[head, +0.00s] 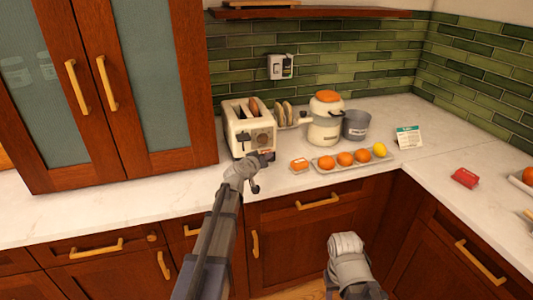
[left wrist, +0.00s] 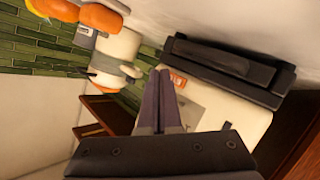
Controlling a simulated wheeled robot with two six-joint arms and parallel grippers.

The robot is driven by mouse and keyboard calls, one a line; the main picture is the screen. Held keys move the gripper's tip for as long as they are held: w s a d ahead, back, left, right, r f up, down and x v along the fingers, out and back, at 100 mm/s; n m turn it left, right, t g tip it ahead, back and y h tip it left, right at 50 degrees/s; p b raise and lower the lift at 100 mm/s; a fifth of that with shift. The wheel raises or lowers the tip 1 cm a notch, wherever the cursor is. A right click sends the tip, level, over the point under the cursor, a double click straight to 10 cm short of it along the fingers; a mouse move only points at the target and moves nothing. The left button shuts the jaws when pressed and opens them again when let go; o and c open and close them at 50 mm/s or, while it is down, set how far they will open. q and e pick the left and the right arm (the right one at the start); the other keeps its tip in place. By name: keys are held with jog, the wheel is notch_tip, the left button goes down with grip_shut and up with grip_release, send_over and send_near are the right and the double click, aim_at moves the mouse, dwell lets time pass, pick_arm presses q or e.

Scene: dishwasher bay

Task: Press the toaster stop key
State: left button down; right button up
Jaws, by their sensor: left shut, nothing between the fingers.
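The cream toaster (head: 240,135) stands on the counter below the green tiles, with browned bread (head: 254,106) showing in its top and a dark knob on its front. My left gripper (head: 266,157) is at the low front of the toaster, shut and empty. In the left wrist view the picture is turned over; the shut fingers (left wrist: 166,72) point at the toaster front (left wrist: 235,108), close to a small red-orange mark (left wrist: 178,79). I cannot tell whether the fingertips touch it, or whether it is the stop key. My right arm shows low in the head view, its fingers out of sight.
Right of the toaster are bread slices in a rack (head: 286,113), a blender-like jar (head: 324,125) and a grey pot (head: 356,125). A tray (head: 330,169) of oranges and a lemon lies in front. A card (head: 408,137) and a red packet (head: 465,178) lie farther right.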

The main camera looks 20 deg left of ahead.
pick_arm(q)
jog(key=shift+s+d, duration=0.1)
jog(key=shift+s, duration=0.1)
jog(key=shift+s+d, duration=0.7)
jog(key=shift+s, duration=0.3)
jog(key=shift+s+d, duration=0.65)
jog(key=shift+s, duration=0.35)
